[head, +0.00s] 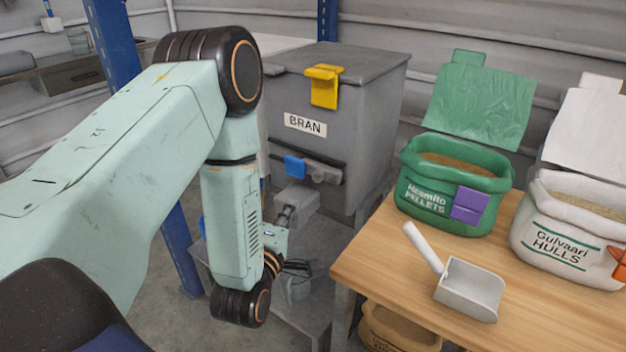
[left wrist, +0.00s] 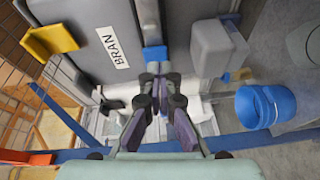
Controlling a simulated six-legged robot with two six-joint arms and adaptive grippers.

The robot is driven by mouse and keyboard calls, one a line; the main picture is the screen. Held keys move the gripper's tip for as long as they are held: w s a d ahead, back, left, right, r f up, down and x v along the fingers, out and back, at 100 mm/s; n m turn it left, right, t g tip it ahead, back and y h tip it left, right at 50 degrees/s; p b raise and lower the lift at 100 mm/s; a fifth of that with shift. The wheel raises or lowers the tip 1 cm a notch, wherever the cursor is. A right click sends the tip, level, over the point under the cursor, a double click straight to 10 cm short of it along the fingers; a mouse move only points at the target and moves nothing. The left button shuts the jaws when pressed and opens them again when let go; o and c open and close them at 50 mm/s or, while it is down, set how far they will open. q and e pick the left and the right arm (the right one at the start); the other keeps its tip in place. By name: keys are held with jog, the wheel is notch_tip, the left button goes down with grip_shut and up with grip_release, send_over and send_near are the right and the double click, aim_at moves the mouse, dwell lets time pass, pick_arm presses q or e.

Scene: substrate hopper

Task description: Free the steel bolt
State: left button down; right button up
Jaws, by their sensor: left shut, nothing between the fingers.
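The grey hopper marked BRAN (head: 378,95) has a dark rail on its front with a blue tab (head: 294,167) and a small pale grey piece (head: 322,173) beside it. I cannot tell whether that piece is the steel bolt. My left gripper (head: 287,214) is partly hidden by my arm, low in front of the hopper near its grey spout (head: 299,203). In the left wrist view its fingers (left wrist: 155,69) are shut and empty, pointing at the blue tab (left wrist: 154,53). The gap to the tab is unclear. My right gripper is not in view.
A yellow latch (head: 325,86) sits at the hopper's top. A blue bucket (left wrist: 266,106) shows in the left wrist view. On the right, a wooden table (head: 385,268) holds a scoop (head: 470,289), a green pellet sack (head: 455,185) and a white hulls sack (head: 565,225).

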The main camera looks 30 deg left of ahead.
pick_arm(q)
jog(key=shift+s+a+r+n, duration=0.1)
jog(key=shift+r+n, duration=0.3)
jog(key=shift+n, duration=0.3)
jog(key=b, duration=0.2)
send_near(309, 170)
jog(key=x, duration=0.5)
jog(key=shift+a+f, duration=0.1)
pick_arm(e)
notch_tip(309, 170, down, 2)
